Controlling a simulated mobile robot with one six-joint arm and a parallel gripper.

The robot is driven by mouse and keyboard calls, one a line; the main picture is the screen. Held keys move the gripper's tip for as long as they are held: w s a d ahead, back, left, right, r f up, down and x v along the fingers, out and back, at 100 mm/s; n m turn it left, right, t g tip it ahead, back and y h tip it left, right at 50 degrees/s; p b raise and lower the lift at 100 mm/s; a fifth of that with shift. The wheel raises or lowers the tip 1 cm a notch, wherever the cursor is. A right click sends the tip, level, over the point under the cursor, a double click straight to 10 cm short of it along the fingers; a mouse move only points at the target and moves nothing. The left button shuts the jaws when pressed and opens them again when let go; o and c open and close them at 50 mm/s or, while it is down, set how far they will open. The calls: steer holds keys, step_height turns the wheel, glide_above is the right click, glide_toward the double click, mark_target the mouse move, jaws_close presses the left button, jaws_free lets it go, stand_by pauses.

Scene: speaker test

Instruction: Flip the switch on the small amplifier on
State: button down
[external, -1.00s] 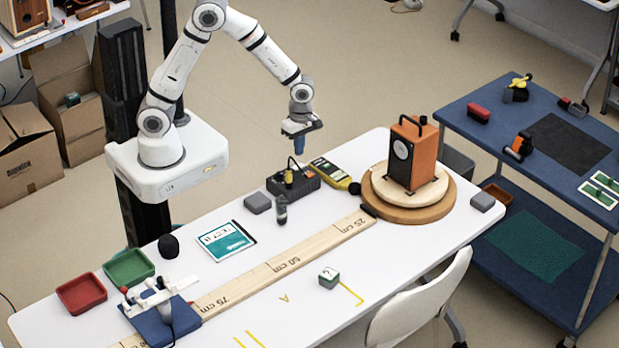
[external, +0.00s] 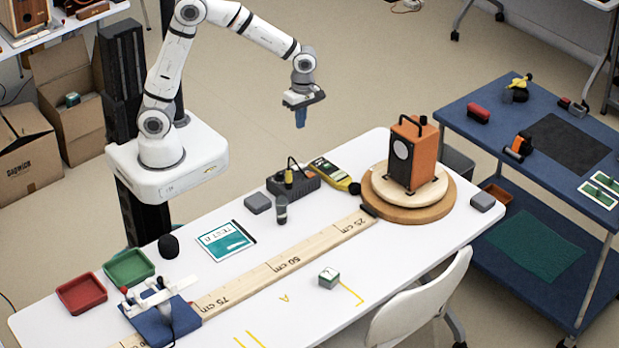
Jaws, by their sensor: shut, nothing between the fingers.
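The small amplifier looks to be the dark grey box (external: 305,186) at the back edge of the white table, with a yellow piece and a black cable on its top. Its switch is too small to make out, so I cannot tell whether it is on or off. My gripper (external: 301,123) points down, shut and empty. In the picture it is above the amplifier, clear of it and of the table.
An orange speaker (external: 424,160) stands on a round wooden turntable (external: 445,204) to the right. A yellow meter (external: 328,171), a grey block (external: 258,202) and an upright dark microphone-like object (external: 281,212) are close to the amplifier. A wooden ruler board (external: 330,240) crosses the table.

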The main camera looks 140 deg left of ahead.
mark_target(294, 167)
steer(key=shift+h, duration=0.4)
steer(key=f, duration=0.4)
steer(key=d+f, duration=0.1)
steer(key=f, duration=0.4)
steer(key=d+f, duration=0.1)
steer(key=f, duration=0.4)
steer(key=shift+d+f+y+b, duration=0.15)
steer(key=shift+f+y+b, duration=0.25)
steer(key=shift+b, duration=0.4)
steer(key=shift+d+r, duration=0.1)
steer(key=shift+r, duration=0.05)
steer(key=shift+s, duration=0.1)
